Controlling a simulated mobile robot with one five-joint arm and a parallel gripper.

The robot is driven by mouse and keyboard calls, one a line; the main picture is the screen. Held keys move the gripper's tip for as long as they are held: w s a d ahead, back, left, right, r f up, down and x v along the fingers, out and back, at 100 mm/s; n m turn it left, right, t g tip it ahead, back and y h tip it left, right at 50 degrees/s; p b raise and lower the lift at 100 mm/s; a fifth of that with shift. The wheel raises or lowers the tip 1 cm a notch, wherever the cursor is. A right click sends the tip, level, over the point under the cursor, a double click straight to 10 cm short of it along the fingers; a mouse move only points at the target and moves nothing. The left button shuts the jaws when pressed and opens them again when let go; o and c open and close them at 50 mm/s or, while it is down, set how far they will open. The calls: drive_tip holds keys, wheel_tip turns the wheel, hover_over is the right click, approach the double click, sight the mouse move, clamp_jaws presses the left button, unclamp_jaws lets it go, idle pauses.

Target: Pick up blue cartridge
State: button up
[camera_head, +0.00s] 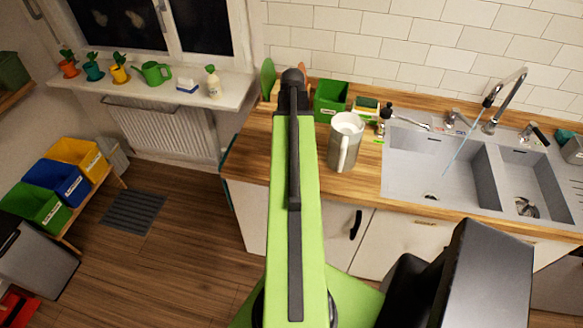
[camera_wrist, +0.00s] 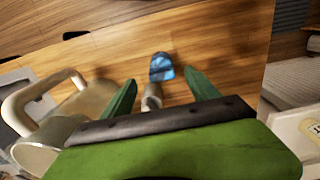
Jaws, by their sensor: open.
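The blue cartridge (camera_wrist: 161,67) shows in the wrist view over the wooden counter, just beyond the fingertips. A small pale cylindrical piece (camera_wrist: 151,96) lies between it and my gripper; I cannot tell whether it is part of the cartridge. My gripper (camera_wrist: 161,84) is open, with one green finger on each side of this line and nothing clamped between them. In the head view my green arm reaches over the counter and hides the cartridge and fingers.
A metal jug (camera_wrist: 45,125) with a large handle stands close left of my gripper in the wrist view; it shows right of my arm in the head view (camera_head: 345,142). A green box (camera_head: 330,101) stands behind it. The sink (camera_head: 438,165) is at right.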

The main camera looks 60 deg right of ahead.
wheel_tip(320, 180, down, 6)
drive_tip(key=b, duration=0.5)
drive_tip(key=shift+d+r, duration=0.15)
drive_tip(key=shift+r, duration=0.3)
clamp_jaws()
